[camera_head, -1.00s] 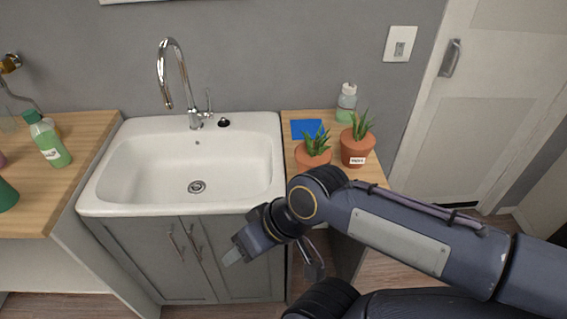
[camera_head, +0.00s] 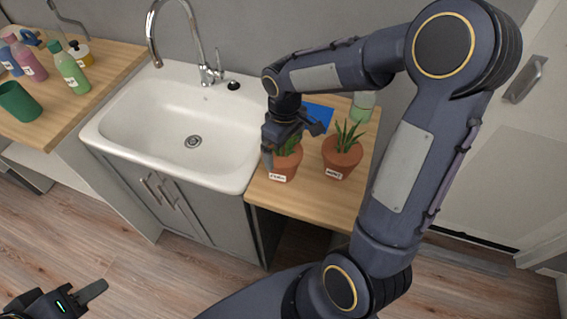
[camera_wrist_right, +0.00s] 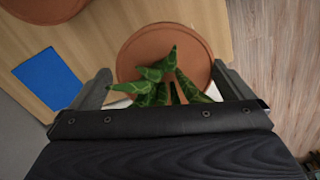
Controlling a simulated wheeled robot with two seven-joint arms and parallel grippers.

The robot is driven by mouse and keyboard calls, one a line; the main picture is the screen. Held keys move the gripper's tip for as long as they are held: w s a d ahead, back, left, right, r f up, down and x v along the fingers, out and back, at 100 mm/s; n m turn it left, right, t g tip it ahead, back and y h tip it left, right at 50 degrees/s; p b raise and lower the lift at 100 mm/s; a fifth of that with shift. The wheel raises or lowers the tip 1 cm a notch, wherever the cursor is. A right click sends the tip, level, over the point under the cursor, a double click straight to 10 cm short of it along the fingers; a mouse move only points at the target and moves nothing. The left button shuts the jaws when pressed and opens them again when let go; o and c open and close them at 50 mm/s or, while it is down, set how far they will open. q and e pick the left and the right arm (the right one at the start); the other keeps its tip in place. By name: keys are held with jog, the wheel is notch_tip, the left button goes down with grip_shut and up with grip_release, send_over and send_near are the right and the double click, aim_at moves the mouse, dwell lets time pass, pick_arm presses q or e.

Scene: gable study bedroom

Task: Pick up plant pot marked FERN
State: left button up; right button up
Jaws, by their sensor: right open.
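Two terracotta pots with spiky green plants stand on the wooden counter right of the sink in the head view. The left pot (camera_head: 284,168) and the right pot (camera_head: 343,158) each bear a white label, too small to read surely. My right gripper (camera_head: 293,142) is open, reaching down over the left pot and partly hiding its plant. In the right wrist view, that pot (camera_wrist_right: 138,52) and its leaves lie between the spread fingers (camera_wrist_right: 160,80), with no clear grip on it. My left gripper (camera_head: 82,296) is at the lower left, partly cut off; its opening is unclear.
A blue flat item (camera_head: 318,117) and a pale green bottle (camera_head: 362,107) are behind the pots. The white sink (camera_head: 120,158) and its tap (camera_head: 205,72) stand to the left. Bottles and a green cup (camera_head: 18,101) occupy the far left counter.

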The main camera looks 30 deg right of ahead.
aim_at(282, 158)
jog(key=f, duration=0.3)
jog(key=shift+a+f, duration=0.35)
jog(key=shift+f, duration=0.05)
jog(key=shift+f+p, duration=0.3)
jog(key=shift+f, duration=0.2)
jog(key=shift+w+r, duration=0.1)
jog(key=c, duration=1.3)
